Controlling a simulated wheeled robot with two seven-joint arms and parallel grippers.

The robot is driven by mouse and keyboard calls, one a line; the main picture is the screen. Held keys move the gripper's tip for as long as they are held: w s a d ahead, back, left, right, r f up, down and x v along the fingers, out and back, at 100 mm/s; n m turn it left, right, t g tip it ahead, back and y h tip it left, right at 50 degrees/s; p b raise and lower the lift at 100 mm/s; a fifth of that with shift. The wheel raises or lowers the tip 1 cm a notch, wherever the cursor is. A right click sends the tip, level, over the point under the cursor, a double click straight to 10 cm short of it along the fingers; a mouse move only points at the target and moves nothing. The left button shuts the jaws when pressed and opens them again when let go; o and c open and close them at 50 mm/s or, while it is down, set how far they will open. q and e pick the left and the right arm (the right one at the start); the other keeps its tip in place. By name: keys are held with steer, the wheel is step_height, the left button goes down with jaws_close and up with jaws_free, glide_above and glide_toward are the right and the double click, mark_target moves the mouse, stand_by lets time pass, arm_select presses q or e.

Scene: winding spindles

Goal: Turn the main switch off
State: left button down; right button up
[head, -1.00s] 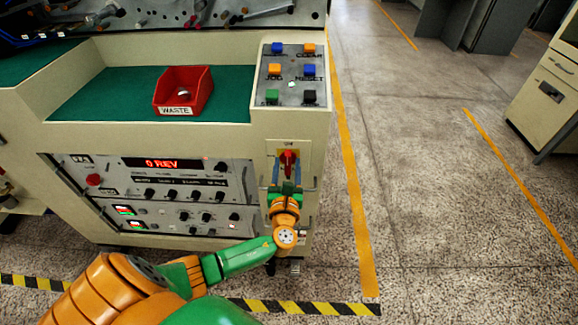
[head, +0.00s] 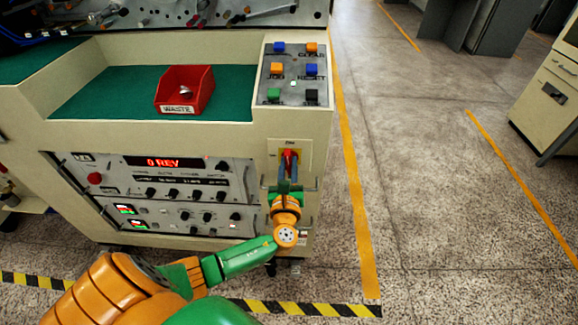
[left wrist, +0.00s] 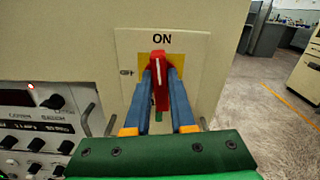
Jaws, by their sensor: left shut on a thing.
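The main switch is a red handle (head: 289,155) on a cream and yellow plate (head: 304,150) on the machine's front, at the right end. In the left wrist view, the red handle (left wrist: 158,60) stands upright with its white line towards the ON label (left wrist: 162,39). A small label at the plate's left is hard to read. My left gripper (head: 290,168) reaches up from below. My right gripper is not in view.
A control panel (head: 205,190) with knobs and a red "0 REV" display is left of the switch. Metal bar handles (head: 314,205) stick out beside the gripper. A button box (head: 295,75) and a red waste bin (head: 185,90) sit above. Open floor lies to the right.

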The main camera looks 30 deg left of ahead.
arm_select(q)
steer(key=n, duration=0.1)
steer(key=n+b, duration=0.1)
steer(key=n, duration=0.1)
steer(key=n+b, duration=0.1)
steer(key=shift+s+a+f, duration=0.1)
steer(key=shift+a+f, duration=0.05)
steer(key=shift+f, duration=0.1)
steer(key=n+b, duration=0.2)
steer(key=n, duration=0.3)
steer(key=shift+a+f, duration=0.1)
steer(key=shift+f, duration=0.05)
steer(key=n+b, duration=0.3)
steer(key=n, duration=0.2)
steer(key=shift+s+f, duration=0.1)
steer(key=shift+n+b, duration=0.7)
steer(key=shift+n, duration=0.4)
steer(key=shift+n, duration=0.3)
steer(key=c, duration=0.8)
jaws_free()
steer(key=shift+o, duration=0.2)
